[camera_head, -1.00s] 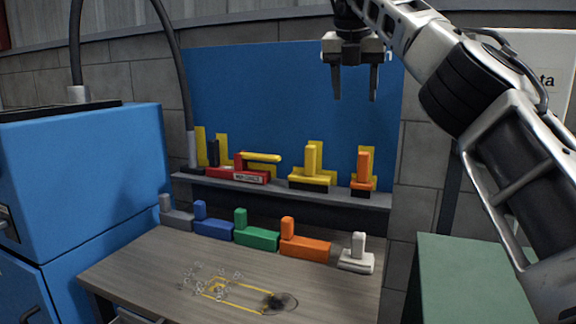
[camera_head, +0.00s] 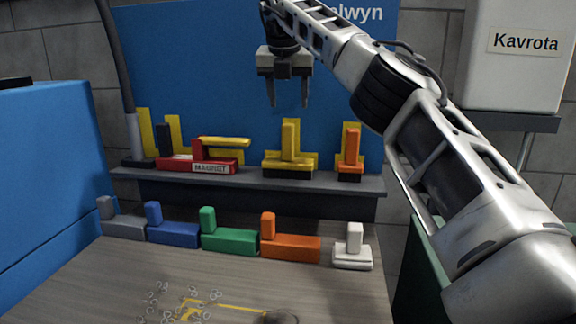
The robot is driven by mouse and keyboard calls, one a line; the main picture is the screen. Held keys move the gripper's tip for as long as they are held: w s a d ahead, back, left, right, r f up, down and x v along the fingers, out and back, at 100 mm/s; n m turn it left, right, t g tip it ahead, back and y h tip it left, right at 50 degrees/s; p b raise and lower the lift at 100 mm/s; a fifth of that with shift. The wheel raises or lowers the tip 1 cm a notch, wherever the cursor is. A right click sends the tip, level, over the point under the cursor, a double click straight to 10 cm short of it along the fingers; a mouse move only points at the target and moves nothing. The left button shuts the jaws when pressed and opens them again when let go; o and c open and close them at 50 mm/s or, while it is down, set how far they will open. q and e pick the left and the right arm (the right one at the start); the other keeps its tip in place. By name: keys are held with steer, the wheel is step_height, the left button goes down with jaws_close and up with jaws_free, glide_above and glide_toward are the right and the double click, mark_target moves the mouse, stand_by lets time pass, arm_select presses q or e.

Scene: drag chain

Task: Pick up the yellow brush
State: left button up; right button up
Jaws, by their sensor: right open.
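The yellow brush (camera_head: 290,158) stands on the grey shelf (camera_head: 340,186), its upright handle over a yellow block with dark bristles below. A yellow outline shows on the blue board behind it. My right gripper (camera_head: 288,98) is open and empty, fingers pointing down, in the picture straight above the brush handle with a gap between them. How far in front of the board it is I cannot tell. My left gripper is out of view.
Grey, blue, green, orange and white (camera_head: 352,250) L-shaped pieces line the wooden table (camera_head: 330,295). A blue cabinet (camera_head: 45,180) is at the left.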

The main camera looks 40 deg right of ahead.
mark_target(288, 124)
steer(key=x, duration=0.5)
steer(key=shift+w+a+f+b, duration=0.15)
steer(key=shift+f+b, duration=0.15)
steer(key=shift+f, duration=0.05)
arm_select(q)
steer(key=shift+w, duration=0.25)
arm_select(e)
jaws_close()
steer(key=shift+r, duration=0.15)
